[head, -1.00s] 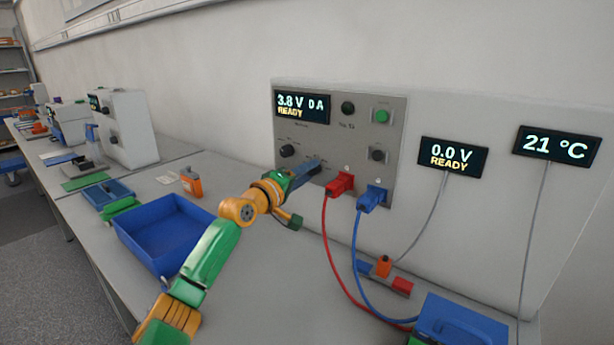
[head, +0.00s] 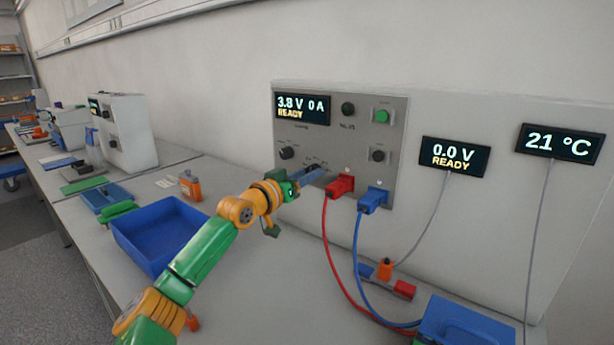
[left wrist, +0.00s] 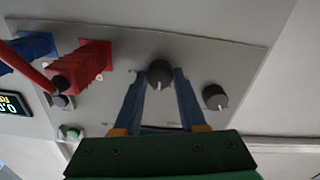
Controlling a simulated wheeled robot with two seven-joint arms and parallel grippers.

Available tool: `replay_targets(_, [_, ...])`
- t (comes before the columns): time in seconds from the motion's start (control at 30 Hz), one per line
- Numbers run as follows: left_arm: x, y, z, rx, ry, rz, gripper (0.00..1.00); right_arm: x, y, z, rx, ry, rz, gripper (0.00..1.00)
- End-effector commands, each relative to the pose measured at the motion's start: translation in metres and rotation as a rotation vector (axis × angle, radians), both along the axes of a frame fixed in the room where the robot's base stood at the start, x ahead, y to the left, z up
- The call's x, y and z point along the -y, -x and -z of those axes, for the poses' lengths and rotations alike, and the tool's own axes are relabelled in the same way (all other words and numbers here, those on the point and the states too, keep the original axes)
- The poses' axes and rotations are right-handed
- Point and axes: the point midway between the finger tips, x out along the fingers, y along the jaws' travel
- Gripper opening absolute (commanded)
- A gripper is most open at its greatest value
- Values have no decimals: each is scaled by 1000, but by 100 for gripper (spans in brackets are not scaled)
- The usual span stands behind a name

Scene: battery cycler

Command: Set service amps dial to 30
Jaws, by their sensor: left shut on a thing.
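The cycler panel (head: 334,108) is grey and stands upright against the white housing. My left gripper (head: 318,172) reaches its lower part, left of the red plug. In the left wrist view my gripper (left wrist: 160,82) has its two blue fingers on either side of a dark round dial (left wrist: 159,70) with a pale pointer line, and is shut on it. In the head view the gripper hides this dial. I cannot read its scale or label. A second dark dial (head: 287,152) sits to its left on the panel. The display (head: 302,106) reads 3.8 V, 0 A, READY. My right gripper is not in view.
A red plug (head: 340,186) and a blue plug (head: 372,199) stick out right of the gripper, with cables hanging to the bench. A blue tray (head: 128,240) and an orange bottle (head: 190,186) stand to the left. A blue case (head: 458,322) stands at the front right.

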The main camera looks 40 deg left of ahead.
Motion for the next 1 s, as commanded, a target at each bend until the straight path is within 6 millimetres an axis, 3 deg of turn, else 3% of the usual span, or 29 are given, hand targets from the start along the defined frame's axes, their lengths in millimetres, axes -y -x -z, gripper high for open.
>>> replay_targets(0.6, [0, 0, -1, -63, -531, 1, 0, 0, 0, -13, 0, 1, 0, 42])
replay_targets(1.0, [0, 0, 0, -81, -704, 1, 0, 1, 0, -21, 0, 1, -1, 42])
